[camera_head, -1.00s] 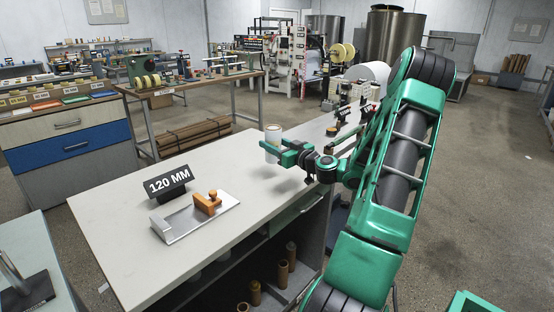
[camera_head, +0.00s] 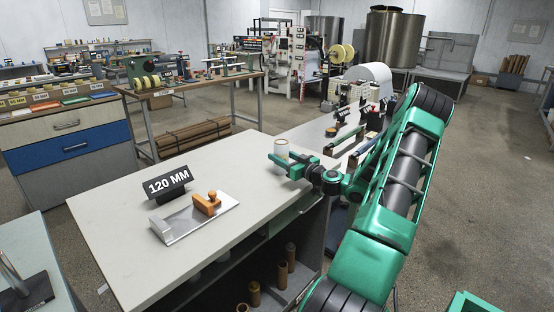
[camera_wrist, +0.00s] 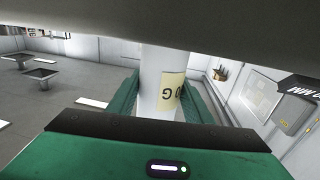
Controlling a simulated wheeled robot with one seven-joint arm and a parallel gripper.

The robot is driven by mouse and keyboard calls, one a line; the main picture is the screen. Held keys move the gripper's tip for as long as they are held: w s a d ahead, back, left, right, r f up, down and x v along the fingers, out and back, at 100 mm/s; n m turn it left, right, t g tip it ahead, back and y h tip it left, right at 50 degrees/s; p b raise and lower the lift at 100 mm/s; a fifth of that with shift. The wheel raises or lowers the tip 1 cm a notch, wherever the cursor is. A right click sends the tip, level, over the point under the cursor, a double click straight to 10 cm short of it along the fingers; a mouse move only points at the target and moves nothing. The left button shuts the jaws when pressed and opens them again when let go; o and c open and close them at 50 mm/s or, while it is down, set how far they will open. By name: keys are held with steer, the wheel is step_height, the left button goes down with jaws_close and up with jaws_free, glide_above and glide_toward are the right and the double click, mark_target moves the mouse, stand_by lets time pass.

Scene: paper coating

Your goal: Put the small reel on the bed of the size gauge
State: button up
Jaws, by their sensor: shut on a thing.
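The small reel (camera_head: 281,153) is a white cylinder with a pale yellow label, upright between the fingers of my gripper (camera_head: 283,162). My gripper is shut on it above the table's far right part. In the wrist view the reel (camera_wrist: 161,85) stands between the green fingers, its label partly seen; its ends are hidden. The size gauge (camera_head: 172,230) lies on the table at the left front, a flat silver bed with an orange block (camera_head: 207,204) and a black "120 MM" sign (camera_head: 168,185) behind it. The gripper is to the right of and beyond the gauge.
The pale table top (camera_head: 120,240) is clear between the gauge and the gripper. Brown tubes (camera_head: 254,293) stand on a shelf under the table. A second bench (camera_head: 320,130) with tools stands beyond the gripper. A drawer cabinet (camera_head: 65,140) stands at the left.

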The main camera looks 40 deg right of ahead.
steer(key=o, duration=1.1)
steer(key=shift+f, duration=0.1)
